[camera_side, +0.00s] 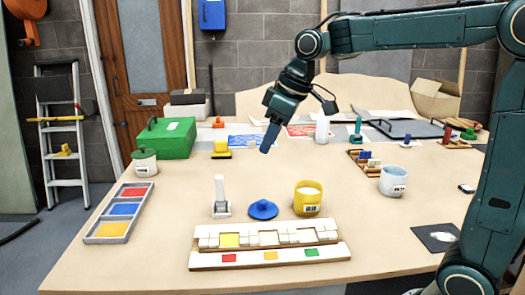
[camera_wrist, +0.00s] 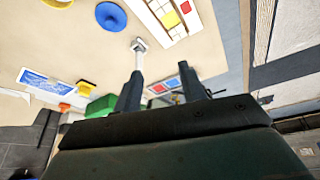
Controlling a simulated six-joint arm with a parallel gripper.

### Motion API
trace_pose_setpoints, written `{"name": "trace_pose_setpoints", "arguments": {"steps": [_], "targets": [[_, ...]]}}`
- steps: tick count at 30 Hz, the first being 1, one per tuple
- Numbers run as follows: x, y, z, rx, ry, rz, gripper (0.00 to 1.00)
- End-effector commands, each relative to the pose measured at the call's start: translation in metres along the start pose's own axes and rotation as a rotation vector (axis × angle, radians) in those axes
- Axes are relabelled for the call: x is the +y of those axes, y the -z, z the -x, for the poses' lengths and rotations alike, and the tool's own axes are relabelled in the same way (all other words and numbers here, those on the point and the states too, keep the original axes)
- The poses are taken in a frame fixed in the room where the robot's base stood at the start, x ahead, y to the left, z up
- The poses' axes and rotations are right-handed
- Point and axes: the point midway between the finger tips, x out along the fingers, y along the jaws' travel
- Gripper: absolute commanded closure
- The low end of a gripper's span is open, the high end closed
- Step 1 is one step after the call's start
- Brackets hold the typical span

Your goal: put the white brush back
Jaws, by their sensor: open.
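The white brush (camera_side: 221,194) stands upright on the table, left of a round blue lid (camera_side: 263,209) and behind the tile panel. It has a pale handle and a wider base. In the wrist view the brush (camera_wrist: 139,54) shows beyond my left finger, its lower handle partly hidden by that finger. My gripper (camera_side: 268,141) is in the air above and to the right of the brush in the side view, pointing down. In the wrist view my gripper (camera_wrist: 161,85) has its two fingers apart, with nothing held between them.
The panel (camera_side: 270,240) of white and coloured tiles lies at the front. A yellow cup (camera_side: 307,203) stands right of the blue lid. A tray of coloured sections (camera_side: 121,211) lies at the left. A green box (camera_side: 166,139) and a white mug (camera_side: 393,181) stand farther back.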

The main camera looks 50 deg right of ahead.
Motion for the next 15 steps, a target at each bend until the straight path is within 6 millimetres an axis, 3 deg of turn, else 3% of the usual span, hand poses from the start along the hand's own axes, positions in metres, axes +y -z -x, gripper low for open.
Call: {"name": "trace_pose_setpoints", "arguments": {"steps": [6,15], "targets": [[-0.028,-0.046,0.025,0.021,-0.039,-0.087,0.59],[-0.059,-0.117,0.041,0.053,-0.089,-0.211,0.59]]}}
